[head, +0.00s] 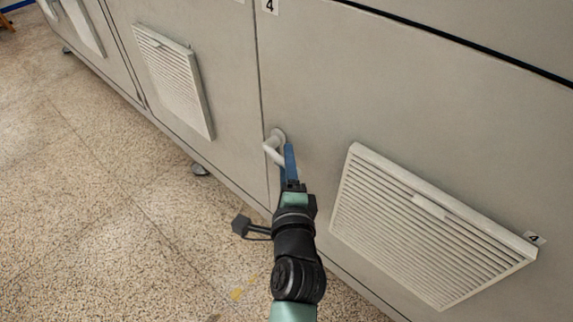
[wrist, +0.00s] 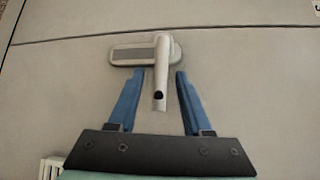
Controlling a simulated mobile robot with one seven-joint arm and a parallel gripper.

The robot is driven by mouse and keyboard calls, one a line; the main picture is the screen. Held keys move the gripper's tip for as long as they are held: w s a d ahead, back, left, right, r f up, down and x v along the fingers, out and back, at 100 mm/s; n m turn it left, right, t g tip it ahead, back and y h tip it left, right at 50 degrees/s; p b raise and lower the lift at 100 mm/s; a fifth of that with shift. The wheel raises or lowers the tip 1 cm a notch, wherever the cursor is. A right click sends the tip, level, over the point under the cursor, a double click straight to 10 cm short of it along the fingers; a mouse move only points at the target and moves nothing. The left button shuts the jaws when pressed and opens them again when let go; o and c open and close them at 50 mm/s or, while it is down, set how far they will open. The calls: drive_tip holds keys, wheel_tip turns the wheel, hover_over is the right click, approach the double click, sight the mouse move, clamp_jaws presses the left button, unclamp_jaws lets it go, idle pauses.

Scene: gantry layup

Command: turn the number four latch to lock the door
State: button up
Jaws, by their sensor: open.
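The number four latch is a light grey handle (head: 271,150) on the beige cabinet door (head: 330,110), beside the vertical door seam and below a "4" label (head: 270,6). In the wrist view the latch (wrist: 161,75) has an oblong base plate lying sideways, and its lever points down toward my gripper. My gripper (wrist: 155,85) has two blue fingers, open, one on each side of the lever with gaps visible. In the head view my gripper (head: 287,160) is at the latch and partly covers it. Whether a finger touches the lever cannot be told.
Another vent (head: 175,80) is on the panel to the left. Speckled floor (head: 90,200) lies open at the left. A cabinet foot (head: 200,169) stands below.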

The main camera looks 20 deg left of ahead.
drive_tip(key=shift+w+a, duration=0.1)
drive_tip(key=shift+w, duration=0.1)
clamp_jaws()
idle(1.4)
